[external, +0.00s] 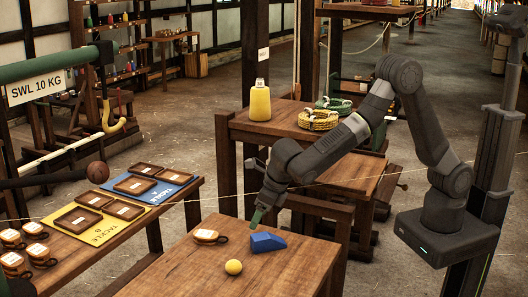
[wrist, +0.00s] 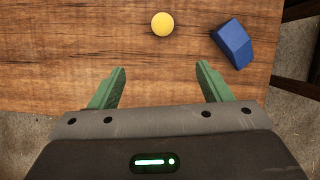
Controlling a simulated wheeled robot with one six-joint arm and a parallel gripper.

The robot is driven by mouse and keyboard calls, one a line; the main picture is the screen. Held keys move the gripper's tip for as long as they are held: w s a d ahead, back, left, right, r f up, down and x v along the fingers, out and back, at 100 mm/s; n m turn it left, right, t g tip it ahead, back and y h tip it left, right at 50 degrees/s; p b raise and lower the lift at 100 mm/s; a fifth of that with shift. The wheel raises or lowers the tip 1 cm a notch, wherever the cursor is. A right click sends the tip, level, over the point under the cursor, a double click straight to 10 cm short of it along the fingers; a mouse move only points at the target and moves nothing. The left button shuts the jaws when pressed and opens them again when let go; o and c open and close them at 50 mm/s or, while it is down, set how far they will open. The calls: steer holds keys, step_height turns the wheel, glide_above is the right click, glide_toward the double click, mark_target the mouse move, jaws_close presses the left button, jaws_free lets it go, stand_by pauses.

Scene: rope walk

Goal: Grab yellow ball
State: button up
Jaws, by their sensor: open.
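The yellow ball (external: 233,267) rests on the wooden table at the front, near its middle. It also shows in the wrist view (wrist: 162,24), at the top, ahead of the gap between my fingers. My gripper (external: 257,214) is above the table, behind the ball in the external view. In the wrist view my gripper (wrist: 160,82) has its two green fingers spread wide with nothing between them. The ball is apart from both fingers.
A blue wedge-shaped block (external: 267,242) lies close to the ball, on its right in the wrist view (wrist: 233,43). The table's (external: 170,270) front left is clear.

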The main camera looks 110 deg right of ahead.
steer(key=n+b, duration=0.1)
steer(key=b, duration=0.3)
glide_toward(236, 262)
steer(key=x, duration=0.3)
steer(key=p+x, duration=0.1)
steer(key=x, duration=0.1)
steer(key=shift+s+d+f, duration=0.2)
steer(key=shift+s, duration=0.05)
steer(key=shift+w+p+x, duration=0.2)
steer(key=shift+p+x, duration=0.55)
steer(key=shift+x, duration=2.15)
steer(key=shift+a, duration=0.15)
steer(key=c, duration=1.1)
